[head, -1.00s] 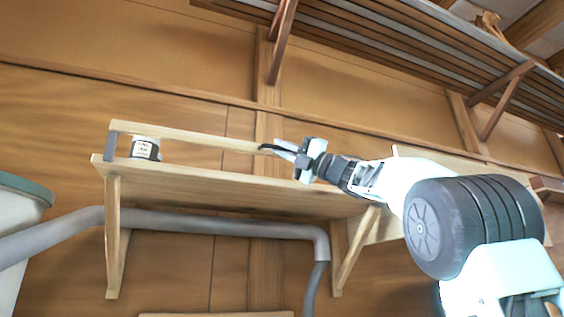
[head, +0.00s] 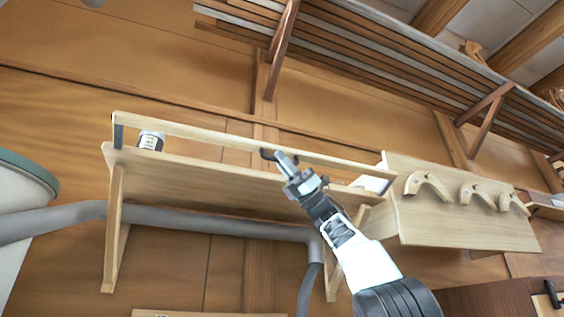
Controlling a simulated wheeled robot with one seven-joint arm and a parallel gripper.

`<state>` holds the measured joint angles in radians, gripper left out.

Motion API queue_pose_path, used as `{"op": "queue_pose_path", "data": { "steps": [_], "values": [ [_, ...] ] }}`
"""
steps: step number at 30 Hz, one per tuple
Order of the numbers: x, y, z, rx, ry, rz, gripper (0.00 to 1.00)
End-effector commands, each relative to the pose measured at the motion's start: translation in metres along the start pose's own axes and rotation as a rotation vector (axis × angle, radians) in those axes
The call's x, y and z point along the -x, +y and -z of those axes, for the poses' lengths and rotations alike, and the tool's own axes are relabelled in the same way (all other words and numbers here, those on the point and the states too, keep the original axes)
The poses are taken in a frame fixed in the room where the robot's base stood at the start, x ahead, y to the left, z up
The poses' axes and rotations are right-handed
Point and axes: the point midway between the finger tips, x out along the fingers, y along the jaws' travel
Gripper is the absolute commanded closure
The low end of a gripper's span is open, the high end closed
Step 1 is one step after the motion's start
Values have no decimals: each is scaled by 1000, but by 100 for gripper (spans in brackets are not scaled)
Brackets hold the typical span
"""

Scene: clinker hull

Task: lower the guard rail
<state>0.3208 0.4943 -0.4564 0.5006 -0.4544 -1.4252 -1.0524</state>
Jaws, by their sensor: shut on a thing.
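The guard rail (head: 205,135) is a long pale wooden bar along the front of the wall shelf (head: 200,176). It stands above the shelf board with a gap under it, and a dark upright bracket (head: 118,136) shows at its left end. My gripper (head: 275,156) is at the middle of the rail, its fingers closed on the bar. The fingers hide a short piece of the rail, and the exact contact is small in this view.
A small white and dark jar (head: 151,141) stands on the shelf behind the rail at left. A white object (head: 371,184) is at the right end. A peg board (head: 455,205) is to the right. A slatted rack (head: 380,60) hangs above, and a grey pipe (head: 220,225) runs below.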

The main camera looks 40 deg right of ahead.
Motion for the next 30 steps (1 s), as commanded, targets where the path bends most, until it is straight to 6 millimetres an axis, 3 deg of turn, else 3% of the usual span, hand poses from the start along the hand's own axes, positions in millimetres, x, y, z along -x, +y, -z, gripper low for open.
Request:
{"op": "queue_pose_path", "data": {
  "steps": [8,30],
  "values": [
    [17,-4,16,160,0,-160,100],
    [39,-17,38,161,0,-158,100]
  ]
}}
